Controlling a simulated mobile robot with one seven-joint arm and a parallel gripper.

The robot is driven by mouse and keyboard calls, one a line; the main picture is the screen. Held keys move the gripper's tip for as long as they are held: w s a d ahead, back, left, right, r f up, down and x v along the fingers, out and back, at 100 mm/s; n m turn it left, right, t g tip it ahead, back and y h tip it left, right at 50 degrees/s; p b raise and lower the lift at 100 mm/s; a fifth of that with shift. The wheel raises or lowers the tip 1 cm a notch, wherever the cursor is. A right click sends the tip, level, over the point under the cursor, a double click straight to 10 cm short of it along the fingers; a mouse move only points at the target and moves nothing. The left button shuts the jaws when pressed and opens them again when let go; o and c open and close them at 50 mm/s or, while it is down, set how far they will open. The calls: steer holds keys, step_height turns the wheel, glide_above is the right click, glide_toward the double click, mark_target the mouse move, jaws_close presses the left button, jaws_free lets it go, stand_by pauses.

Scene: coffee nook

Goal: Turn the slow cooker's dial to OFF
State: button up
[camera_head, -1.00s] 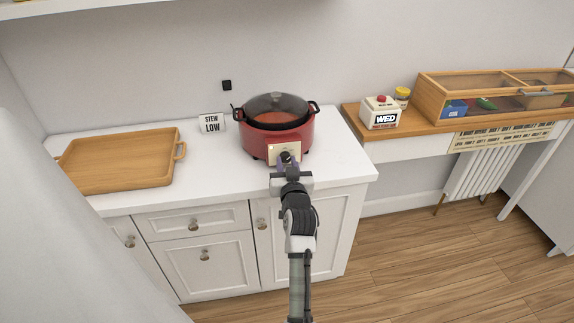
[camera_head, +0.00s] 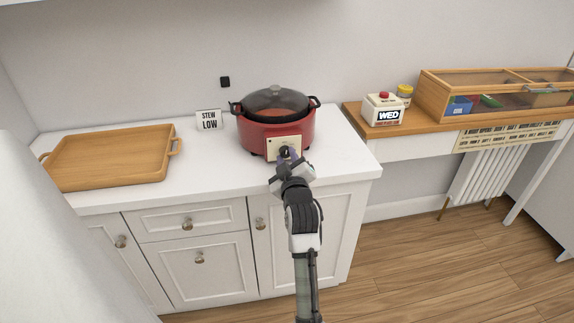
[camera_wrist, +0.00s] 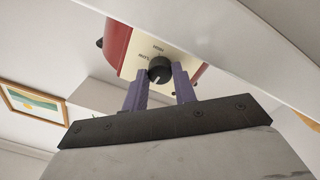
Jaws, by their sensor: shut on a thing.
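The red slow cooker (camera_head: 304,137) stands on the white counter with its glass lid on. Its cream control panel (camera_head: 271,147) faces front and carries a black dial (camera_wrist: 158,66) with a white pointer mark. In the head view the gripper hides most of the dial.
A wooden tray (camera_head: 110,158) lies on the counter at left. A "STEW LOW" card (camera_head: 208,120) stands behind, beside the cooker. On the wooden side shelf are a "WED" box (camera_head: 383,110), a yellow-lidded jar (camera_head: 404,93) and a wooden case (camera_head: 490,97). The counter's front edge is close below my gripper.

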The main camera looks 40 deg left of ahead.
steer(key=shift+n+b, duration=0.35)
steer(key=shift+n, duration=0.35)
steer(key=shift+o, duration=0.2)
steer(key=shift+c, duration=0.2)
steer(key=o, duration=1)
steer(key=b+v, duration=0.2)
steer(key=v, duration=1.1)
steer(key=shift+s+d+b, duration=0.2)
steer(key=shift+d+b, duration=0.1)
steer(key=shift+d, duration=0.05)
